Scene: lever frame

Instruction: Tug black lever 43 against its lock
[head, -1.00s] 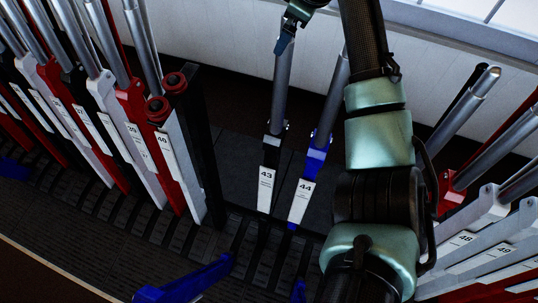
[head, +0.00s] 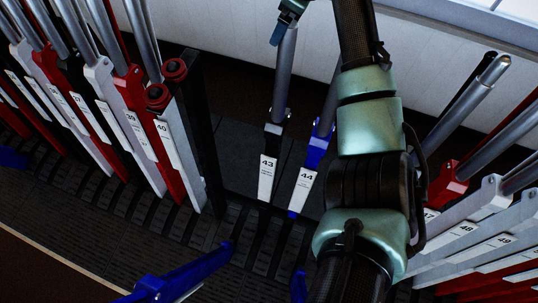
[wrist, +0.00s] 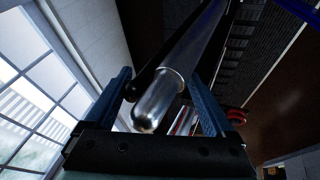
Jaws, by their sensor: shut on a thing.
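Black lever 43 (head: 283,80) stands left of centre in the head view, with a silver handle, a black lower part and a white plate marked 43 (head: 267,175). It leans slightly right toward its top. My gripper (head: 279,32) is at the handle's top end, its blue fingers partly hiding it. In the wrist view my gripper (wrist: 158,82) has one blue finger on each side of the silver handle (wrist: 160,105), whose rounded end points toward the camera. A dark bar runs alongside the handle. The lock is not clearly visible.
Blue lever 44 (head: 318,150) stands close to the right, partly behind my arm. Red, white and black levers (head: 125,110) stand at the left, with more levers (head: 475,225) at the right. A blue lever (head: 180,278) lies low in front. A window (wrist: 40,90) shows in the wrist view.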

